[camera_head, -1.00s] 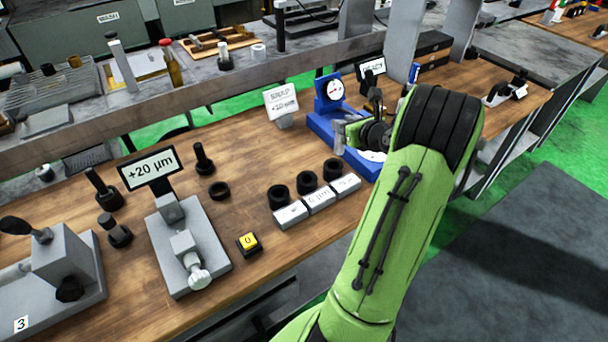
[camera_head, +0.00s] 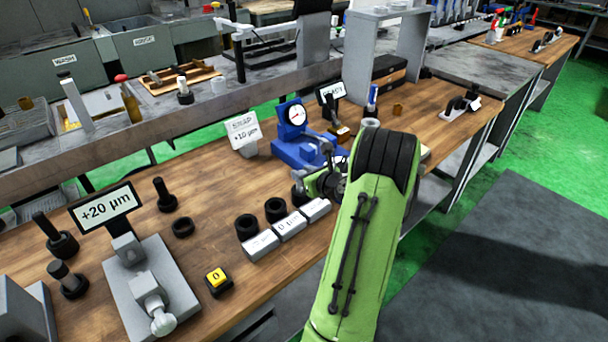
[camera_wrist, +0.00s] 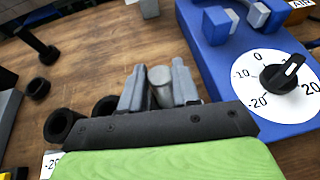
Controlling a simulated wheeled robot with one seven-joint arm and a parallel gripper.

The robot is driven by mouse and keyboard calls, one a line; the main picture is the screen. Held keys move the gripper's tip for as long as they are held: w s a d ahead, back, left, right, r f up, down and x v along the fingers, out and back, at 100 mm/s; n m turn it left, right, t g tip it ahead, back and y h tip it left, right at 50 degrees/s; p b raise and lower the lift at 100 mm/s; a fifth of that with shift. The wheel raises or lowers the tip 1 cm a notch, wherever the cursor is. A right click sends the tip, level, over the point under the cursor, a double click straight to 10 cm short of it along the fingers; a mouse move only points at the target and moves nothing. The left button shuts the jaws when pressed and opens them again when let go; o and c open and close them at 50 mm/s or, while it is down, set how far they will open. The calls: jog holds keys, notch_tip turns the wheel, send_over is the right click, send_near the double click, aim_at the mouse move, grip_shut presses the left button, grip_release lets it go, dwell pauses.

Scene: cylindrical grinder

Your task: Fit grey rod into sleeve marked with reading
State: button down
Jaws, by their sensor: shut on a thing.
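My gripper (camera_wrist: 160,80) is shut on a light grey rod (camera_wrist: 161,88), which shows between its two grey fingers in the wrist view. In the head view my gripper (camera_head: 322,183) is low by the right end of the sleeve row. Black sleeves (camera_head: 246,226) and (camera_head: 275,210) stand behind white label blocks (camera_head: 261,245). A third dark ring by the gripper is partly hidden. The middle label reads 0 µm; the other labels are unclear. The display (camera_head: 107,208) reads +20 µm. The wrist view shows two sleeves (camera_wrist: 62,124) left of the fingers. The rod's lower end is hidden.
A blue gauge with a dial (camera_head: 296,115) stands just behind the gripper; its large dial (camera_wrist: 270,85) fills the wrist view's right. A grey fixture (camera_head: 150,285), yellow button (camera_head: 217,279) and +10 µm sign (camera_head: 243,131) are on the bench.

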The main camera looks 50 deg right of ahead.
jog(key=c, duration=0.8)
grip_release()
jog(key=shift+f, duration=0.1)
jog(key=shift+s+a+r, duration=0.1)
jog(key=shift+s+r, duration=0.25)
jog(key=p+v, duration=0.2)
jog(key=v, duration=0.9)
jog(key=w+a+r+n+g+y, duration=0.2)
jog(key=w+a+n, duration=0.1)
jog(key=a+n, duration=0.55)
jog(key=w+a+r+n+g+y, duration=0.1)
jog(key=w+a+n+g+y, duration=0.1)
jog(key=a+n, duration=0.6)
jog(key=w+a+r+n+g+y, duration=0.1)
jog(key=w+a+r+n+y, duration=0.15)
jog(key=a+n, duration=0.6)
jog(key=s+a+r+n+g+h, duration=0.2)
jog(key=s+a+r+n, duration=0.1)
jog(key=s+a+n, duration=1)
jog(key=shift+n, duration=0.9)
jog(key=r+p, duration=0.2)
jog(key=r, duration=0.1)
jog(key=d+r+p, duration=0.1)
jog(key=r+p, duration=0.2)
jog(key=shift+s+d, duration=0.2)
jog(key=shift+s, duration=0.05)
